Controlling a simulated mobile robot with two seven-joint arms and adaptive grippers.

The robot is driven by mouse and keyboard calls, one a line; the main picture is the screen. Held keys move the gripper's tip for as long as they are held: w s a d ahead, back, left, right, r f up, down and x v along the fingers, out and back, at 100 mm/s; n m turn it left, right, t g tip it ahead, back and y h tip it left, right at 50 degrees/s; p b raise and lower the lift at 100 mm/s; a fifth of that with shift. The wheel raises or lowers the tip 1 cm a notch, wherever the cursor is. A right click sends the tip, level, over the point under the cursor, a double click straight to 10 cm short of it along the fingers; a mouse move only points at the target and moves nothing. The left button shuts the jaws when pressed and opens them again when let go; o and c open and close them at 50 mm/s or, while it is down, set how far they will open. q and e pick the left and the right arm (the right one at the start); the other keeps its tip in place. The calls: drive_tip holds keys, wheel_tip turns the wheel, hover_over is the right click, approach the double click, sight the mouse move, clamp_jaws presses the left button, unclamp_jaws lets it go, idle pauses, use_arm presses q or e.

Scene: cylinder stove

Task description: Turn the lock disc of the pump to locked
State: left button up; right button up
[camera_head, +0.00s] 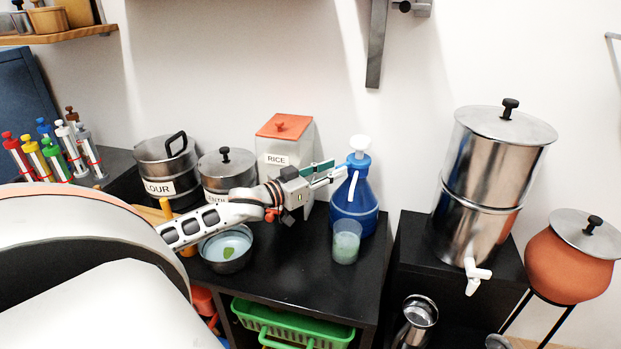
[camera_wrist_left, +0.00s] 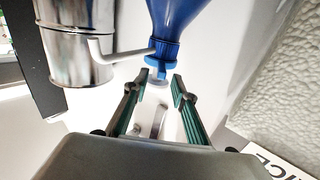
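The pump is a blue bottle (camera_head: 355,207) with a white head (camera_head: 360,144) and a thin pale spout pointing down. It stands upright at the back right of the black cabinet top. In the left wrist view the bottle (camera_wrist_left: 176,14) shows upside down, with a blue collar (camera_wrist_left: 165,52) and a small pale cap below it. I cannot tell the lock disc's setting. My left gripper (camera_head: 338,171) is open, its green-padded fingers pointing at the neck from the left. In the wrist view its fingertips (camera_wrist_left: 160,80) lie either side of the cap, with gaps. My right gripper is not seen.
A glass (camera_head: 346,241) stands in front of the pump. The rice canister (camera_head: 284,150) is behind my left gripper. A metal bowl (camera_head: 226,247) sits below my arm. A steel dispenser (camera_head: 482,185) stands to the right on a separate black stand.

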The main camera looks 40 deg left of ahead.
use_arm(q)
drive_tip(key=s+a, duration=0.1)
drive_tip(key=s, duration=0.7)
drive_tip(key=shift+a, duration=0.15)
